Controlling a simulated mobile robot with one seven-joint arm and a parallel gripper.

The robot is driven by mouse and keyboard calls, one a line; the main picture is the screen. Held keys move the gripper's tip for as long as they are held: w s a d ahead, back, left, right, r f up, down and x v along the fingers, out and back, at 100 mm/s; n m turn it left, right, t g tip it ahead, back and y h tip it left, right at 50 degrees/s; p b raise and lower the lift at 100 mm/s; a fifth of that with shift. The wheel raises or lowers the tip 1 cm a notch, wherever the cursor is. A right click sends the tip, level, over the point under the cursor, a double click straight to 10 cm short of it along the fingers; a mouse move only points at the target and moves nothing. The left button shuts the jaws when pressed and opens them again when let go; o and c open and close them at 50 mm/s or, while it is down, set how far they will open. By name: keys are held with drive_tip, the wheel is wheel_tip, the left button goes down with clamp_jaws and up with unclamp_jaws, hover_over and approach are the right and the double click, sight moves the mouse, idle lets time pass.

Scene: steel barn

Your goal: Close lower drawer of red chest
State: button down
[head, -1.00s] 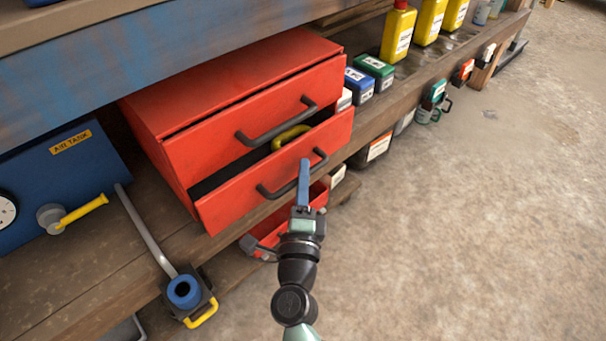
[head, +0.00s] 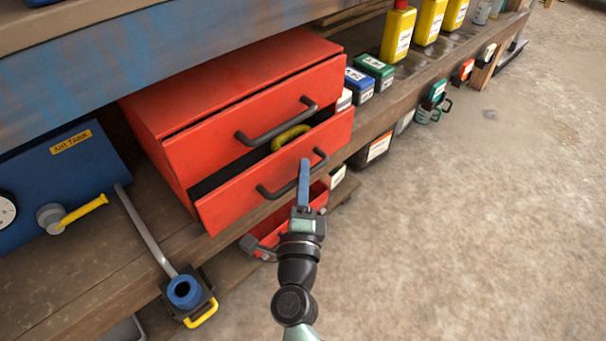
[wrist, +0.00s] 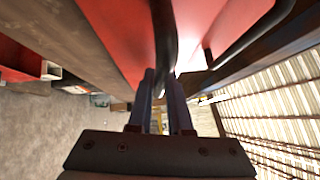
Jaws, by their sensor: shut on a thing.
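The red chest (head: 225,80) stands on the wooden lower shelf in the head view. Its lower drawer (head: 230,201) is pulled partway out, with a dark gap above its front and a yellow object (head: 290,137) inside. The upper drawer (head: 205,144) sits above it with its own dark handle (head: 277,124). My gripper (head: 305,165), with blue fingers, is at the right part of the lower drawer's dark handle (head: 273,191). In the wrist view, my fingers (wrist: 161,76) are shut on this dark handle (wrist: 164,35), close to the red front.
Small bottles (head: 373,70) and yellow bottles (head: 398,35) stand to the right. A red bin (head: 268,235) is below. Open concrete floor lies right.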

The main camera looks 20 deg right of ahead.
sight(288, 168)
drive_tip(key=shift+w+a, duration=0.25)
drive_tip(key=shift+w, duration=0.4)
drive_tip(key=shift+w+a, duration=0.25)
drive_tip(key=shift+w, duration=0.35)
drive_tip(key=shift+w+a, duration=0.25)
drive_tip(key=shift+w, duration=0.4)
drive_tip(key=c, duration=0.8)
unclamp_jaws()
drive_tip(key=shift+c, duration=0.2)
drive_tip(key=p+v, duration=0.3)
drive_tip(key=v, duration=1)
drive_tip(key=shift+p, duration=0.35)
